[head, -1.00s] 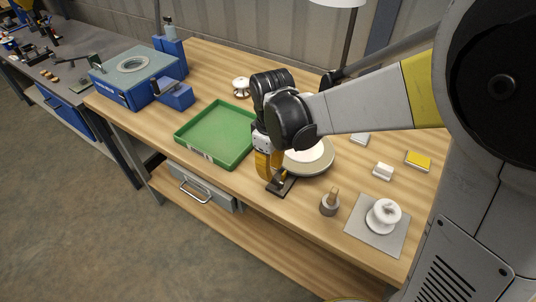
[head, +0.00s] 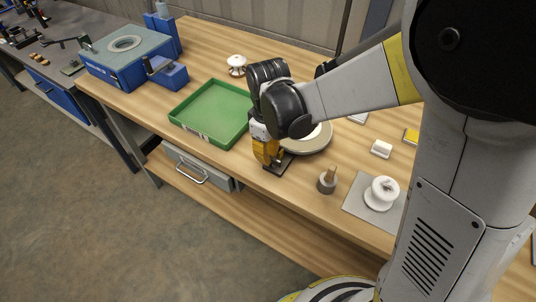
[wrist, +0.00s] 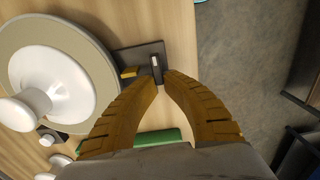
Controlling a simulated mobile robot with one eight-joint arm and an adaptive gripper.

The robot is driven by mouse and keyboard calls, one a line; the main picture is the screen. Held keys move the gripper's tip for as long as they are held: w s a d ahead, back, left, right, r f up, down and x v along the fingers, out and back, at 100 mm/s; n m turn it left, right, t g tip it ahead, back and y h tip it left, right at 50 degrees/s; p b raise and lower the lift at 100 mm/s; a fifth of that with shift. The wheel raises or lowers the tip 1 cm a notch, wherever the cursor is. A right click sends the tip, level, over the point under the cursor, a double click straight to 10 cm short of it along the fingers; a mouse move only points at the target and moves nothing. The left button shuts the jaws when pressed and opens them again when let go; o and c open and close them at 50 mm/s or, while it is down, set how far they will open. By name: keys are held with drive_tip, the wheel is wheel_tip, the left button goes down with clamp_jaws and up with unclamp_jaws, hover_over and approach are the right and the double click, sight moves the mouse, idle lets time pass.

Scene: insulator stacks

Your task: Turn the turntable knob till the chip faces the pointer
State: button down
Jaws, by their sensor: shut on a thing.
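The turntable (head: 308,143) is a round beige-rimmed disc, partly hidden behind my arm in the head view. In the wrist view the turntable (wrist: 98,55) fills the left side and carries a white insulator (wrist: 50,82). A dark base plate (wrist: 142,54) lies beside its rim. On the plate are a small brass-coloured pointer-like piece (wrist: 132,72) and a small dark knob with a pale stripe (wrist: 156,69). My gripper (wrist: 161,80) has its yellow fingertips together at this knob, shut on it; it shows in the head view too (head: 269,160). I cannot make out a chip on the rim.
A green tray (head: 176,124) lies left of my gripper. A grey holder with a wooden peg (head: 327,183) and a white insulator (head: 381,193) on a grey plate (head: 357,196) stand to the right. Small blocks (head: 381,149) lie behind them. A blue fixture (head: 110,72) stands at far left.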

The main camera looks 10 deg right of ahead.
drive_tip(key=shift+n, duration=0.3)
drive_tip(key=n, duration=0.4)
drive_tip(key=shift+s+a, duration=0.15)
drive_tip(key=shift+s, duration=0.25)
drive_tip(key=shift+s+n, duration=0.25)
drive_tip(key=shift+n, duration=1.05)
drive_tip(key=shift+s+n, duration=0.2)
drive_tip(key=shift+n, duration=1.1)
drive_tip(key=c, duration=1.8)
unclamp_jaws()
